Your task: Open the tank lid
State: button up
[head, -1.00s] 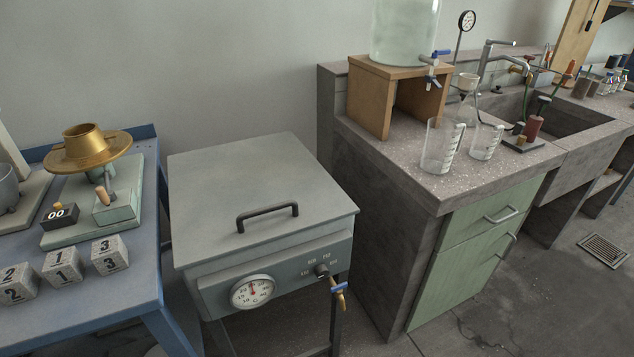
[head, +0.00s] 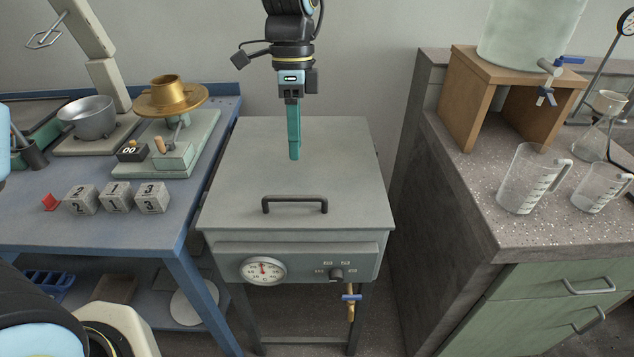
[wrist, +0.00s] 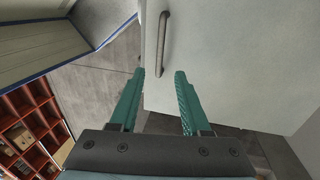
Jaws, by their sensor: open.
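The tank (head: 220,250) is a grey box on legs with a flat grey lid (head: 240,165), which lies shut on top. A dark bar handle (head: 295,201) stands near the lid's front edge. My gripper (head: 294,155) points down above the lid, behind the handle, with teal fingers. In the wrist view the two fingers (wrist: 160,75) are apart with nothing between them. The handle also shows in the wrist view (wrist: 163,42), beyond the fingertips, and the gripper does not touch it.
A blue table (head: 150,230) with numbered cubes (head: 117,196) and a brass-topped device (head: 170,98) stands on the left. A stone counter (head: 465,215) with beakers (head: 522,180) and a wooden stand (head: 465,110) stands close on the right.

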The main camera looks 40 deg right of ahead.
jog(key=f, duration=0.3)
jog(key=s+a+f+p, duration=0.1)
jog(key=f, duration=0.5)
jog(key=shift+s+a+f, duration=0.15)
jog(key=shift+a+f, duration=0.1)
jog(key=shift+f, duration=0.15)
jog(key=shift+c, duration=0.3)
grip_shut()
dwell(0.6)
